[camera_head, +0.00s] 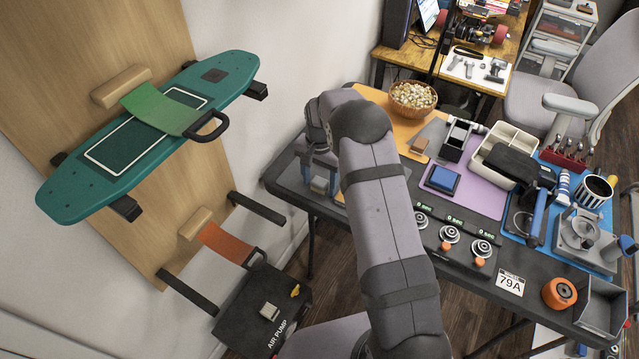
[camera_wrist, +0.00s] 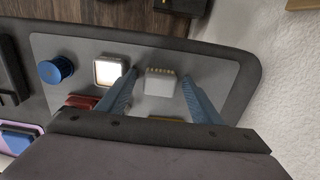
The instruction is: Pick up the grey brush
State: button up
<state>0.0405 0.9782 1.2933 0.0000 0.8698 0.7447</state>
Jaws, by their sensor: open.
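My gripper (camera_wrist: 159,74) is open, with one blue-grey finger on each side of the block and a gap on both sides. In the head view my gripper (camera_head: 320,182) is low over the left end of the dark table (camera_head: 283,180). The brush cannot be made out there behind my arm and gripper.
Left of the brush in the wrist view are a bright square button (camera_wrist: 109,71), a blue knob (camera_wrist: 56,69) and a red part (camera_wrist: 82,101). The table's rounded edge and a white wall (camera_wrist: 285,95) are to the right. A popcorn bowl (camera_head: 413,98) stands farther back.

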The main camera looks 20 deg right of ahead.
aim_at(319, 181)
jog(key=c, duration=1.1)
jog(key=shift+c, duration=0.2)
notch_tip(319, 181, up, 10)
jog(key=shift+r+b, duration=0.1)
jog(key=shift+b, duration=0.85)
